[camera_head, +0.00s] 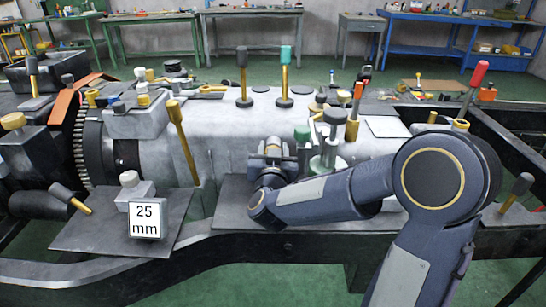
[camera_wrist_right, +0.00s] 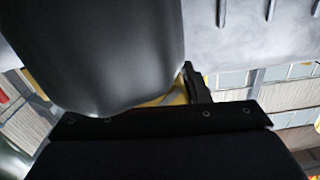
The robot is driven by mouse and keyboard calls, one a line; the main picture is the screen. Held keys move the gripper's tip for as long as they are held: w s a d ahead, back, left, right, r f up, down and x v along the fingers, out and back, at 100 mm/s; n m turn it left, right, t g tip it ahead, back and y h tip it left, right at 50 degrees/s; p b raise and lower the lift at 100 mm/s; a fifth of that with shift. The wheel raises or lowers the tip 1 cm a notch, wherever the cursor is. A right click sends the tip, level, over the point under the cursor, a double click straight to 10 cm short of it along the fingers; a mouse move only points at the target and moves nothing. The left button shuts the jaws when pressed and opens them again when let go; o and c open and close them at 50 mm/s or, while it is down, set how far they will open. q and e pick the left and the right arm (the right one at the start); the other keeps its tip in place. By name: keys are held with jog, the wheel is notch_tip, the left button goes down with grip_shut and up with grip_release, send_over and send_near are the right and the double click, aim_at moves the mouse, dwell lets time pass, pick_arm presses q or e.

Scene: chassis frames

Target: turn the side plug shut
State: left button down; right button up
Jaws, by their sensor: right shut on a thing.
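The grey gearbox housing (camera_head: 225,125) lies across the chassis frame in the head view. My right arm reaches in from the lower right, and my right gripper (camera_head: 272,158) is at the housing's near side. It is shut on a small brass-coloured piece (camera_head: 273,149), which looks like the side plug; the fingers cover most of it. I cannot tell how far the plug is turned. In the right wrist view a yellow patch (camera_wrist_right: 172,97) shows between large dark parts that hide the grip. My left gripper is not in view.
A brass-coloured lever (camera_head: 182,140) leans on the housing to the left. A block marked 25 mm (camera_head: 144,220) sits on a dark plate (camera_head: 88,235). Black frame rails (camera_head: 130,278) run along the front.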

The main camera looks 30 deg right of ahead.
jog(key=m+b, duration=0.3)
jog(key=m, duration=0.2)
jog(key=shift+f, duration=0.15)
jog(key=shift+m+b, duration=0.95)
jog(key=shift+m, duration=0.45)
jog(key=o, duration=1)
jog(key=shift+s, duration=0.1)
jog(key=p+v, duration=0.1)
jog(key=v, duration=0.6)
jog(key=shift+s+a, duration=0.2)
jog(key=shift+s, duration=0.1)
